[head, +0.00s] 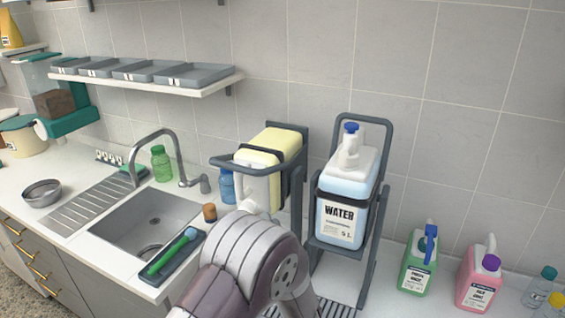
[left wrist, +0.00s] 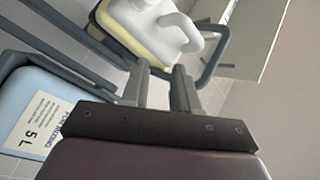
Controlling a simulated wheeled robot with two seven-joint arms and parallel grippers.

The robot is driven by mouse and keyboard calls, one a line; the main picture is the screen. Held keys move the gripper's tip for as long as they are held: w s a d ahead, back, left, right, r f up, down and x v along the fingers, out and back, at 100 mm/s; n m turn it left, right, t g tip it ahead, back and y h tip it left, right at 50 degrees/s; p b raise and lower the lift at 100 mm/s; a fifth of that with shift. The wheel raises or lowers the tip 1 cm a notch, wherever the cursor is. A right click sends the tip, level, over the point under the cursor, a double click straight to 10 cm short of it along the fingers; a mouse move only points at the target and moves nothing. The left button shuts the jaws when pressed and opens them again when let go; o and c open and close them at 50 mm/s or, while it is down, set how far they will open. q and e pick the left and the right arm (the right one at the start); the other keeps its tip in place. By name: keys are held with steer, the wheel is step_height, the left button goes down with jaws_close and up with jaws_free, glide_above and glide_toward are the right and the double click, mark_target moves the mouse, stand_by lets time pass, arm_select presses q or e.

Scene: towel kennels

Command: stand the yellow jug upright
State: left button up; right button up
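The yellow jug (head: 272,148), with a white top and handle, lies tipped forward in a grey tilting cradle (head: 298,165), its neck low toward the counter. In the left wrist view, the jug's white top (left wrist: 165,22) and a cradle bar (left wrist: 215,58) are beyond my fingers. My left gripper (left wrist: 161,75) is open and empty, its two fingertips apart and pointing toward the jug and cradle. I cannot tell whether they touch either. In the head view my own arm hides my left gripper and the jug's lowest part. My right gripper is in neither view.
A blue jug marked WATER (head: 341,195) stands upright in a second cradle just to the right. Green (head: 418,262) and pink (head: 479,279) jugs stand farther right. A sink (head: 150,225) and a tray with a green brush (head: 172,255) are to the left.

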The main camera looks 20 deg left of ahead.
arm_select(q)
step_height(320, 180, up, 4)
steer(key=s+y, duration=0.1)
steer(key=y, duration=0.2)
steer(key=y+p, duration=0.1)
steer(key=y, duration=0.1)
glide_toward(234, 165)
steer(key=shift+m+h, duration=0.3)
steer(key=p+x, duration=0.3)
steer(key=x, duration=0.6)
steer(key=shift+w+a, duration=0.25)
steer(key=shift+a, duration=0.05)
steer(key=shift+w+d, duration=0.2)
jaws_close()
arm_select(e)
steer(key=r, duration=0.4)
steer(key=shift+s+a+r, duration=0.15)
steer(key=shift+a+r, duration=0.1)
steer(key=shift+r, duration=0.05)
